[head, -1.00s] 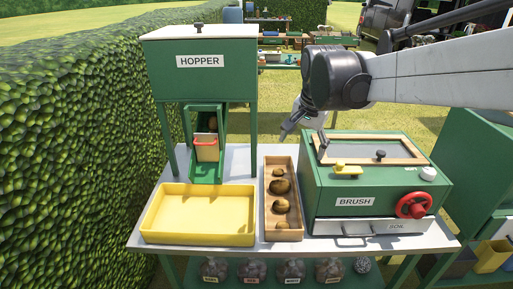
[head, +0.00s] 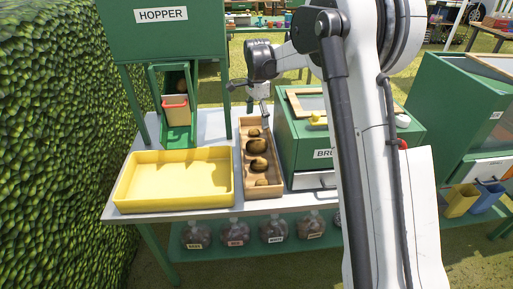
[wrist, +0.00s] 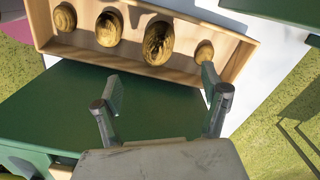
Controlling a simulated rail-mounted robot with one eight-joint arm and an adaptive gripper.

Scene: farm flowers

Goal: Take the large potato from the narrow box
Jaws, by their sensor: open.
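The narrow wooden box (head: 277,177) stands on the table with several brown potatoes in a row. The large potato (head: 257,146) is second from the far end; in the wrist view (wrist: 158,42) it is the biggest, with a small potato (wrist: 204,50) to its right and another (wrist: 108,28) to its left. My gripper (head: 262,106) is above the far end of the box. In the wrist view my gripper (wrist: 162,78) is open and empty, its fingers spread below the large potato in the picture, apart from it.
A yellow tray (head: 128,193) lies left of the box. The green brush machine (head: 300,155) stands close on its right. The green hopper (head: 160,45) and its chute with a red-rimmed bin (head: 176,112) stand behind the tray.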

